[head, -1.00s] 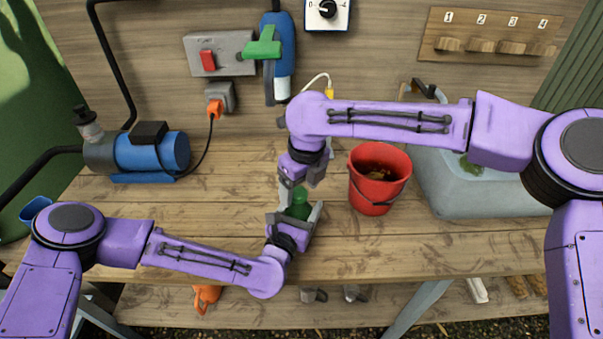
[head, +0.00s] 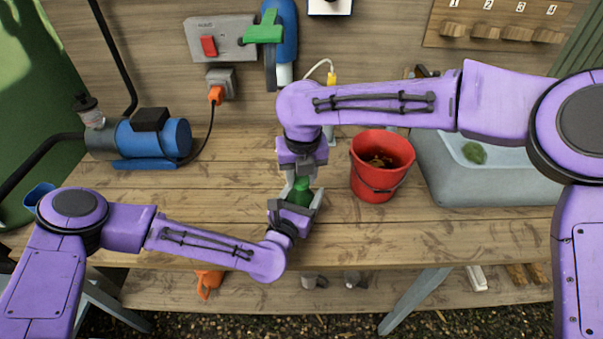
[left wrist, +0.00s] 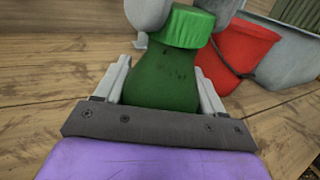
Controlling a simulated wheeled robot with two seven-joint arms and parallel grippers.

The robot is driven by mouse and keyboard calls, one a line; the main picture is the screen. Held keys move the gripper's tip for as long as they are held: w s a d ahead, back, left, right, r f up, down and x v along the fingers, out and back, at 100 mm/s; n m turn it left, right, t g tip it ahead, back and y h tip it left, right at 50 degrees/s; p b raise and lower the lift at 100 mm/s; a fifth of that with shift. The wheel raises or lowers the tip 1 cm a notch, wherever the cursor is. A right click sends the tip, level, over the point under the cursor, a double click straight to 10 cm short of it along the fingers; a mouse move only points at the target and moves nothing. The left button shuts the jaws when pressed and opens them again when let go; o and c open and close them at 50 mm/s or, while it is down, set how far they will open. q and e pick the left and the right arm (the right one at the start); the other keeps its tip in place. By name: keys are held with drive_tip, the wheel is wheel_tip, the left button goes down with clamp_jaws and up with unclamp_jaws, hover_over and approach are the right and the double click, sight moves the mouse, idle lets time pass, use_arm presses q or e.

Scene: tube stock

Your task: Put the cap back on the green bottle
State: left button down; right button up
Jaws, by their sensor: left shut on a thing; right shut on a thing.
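The green bottle (head: 298,198) stands over the bench, its dark green body between the fingers of my left gripper (head: 297,204), which is shut on it. In the left wrist view the bottle (left wrist: 165,75) fills the middle, with left fingers on both sides. A lighter green ribbed cap (left wrist: 188,27) is at the top of the bottle's neck, with no clear gap below it. My right gripper (head: 301,183) comes from above and is shut on the cap; its grey fingers flank the cap in the left wrist view. I cannot tell whether the cap is screwed tight.
A red bucket (head: 368,179) stands just right of the grippers. A blue pump (head: 155,140) sits at the back left. The wooden bench (head: 230,180) is clear left of the bottle.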

drive_tip(key=m, duration=0.4)
drive_tip(key=shift+a+h, duration=0.1)
drive_tip(key=shift+h, duration=0.2)
drive_tip(key=m, duration=0.4)
drive_tip(key=shift+a+h, duration=0.1)
drive_tip(key=shift+h, duration=0.2)
drive_tip(key=m, duration=0.3)
drive_tip(key=shift+a+m+g, duration=0.1)
drive_tip(key=shift+m+g, duration=0.2)
drive_tip(key=m, duration=0.4)
drive_tip(key=shift+w+m+g+h, duration=0.1)
drive_tip(key=shift+m+g+h, duration=0.2)
drive_tip(key=shift+m+h, duration=0.1)
drive_tip(key=o, duration=1.2)
drive_tip(key=shift+c, duration=0.2)
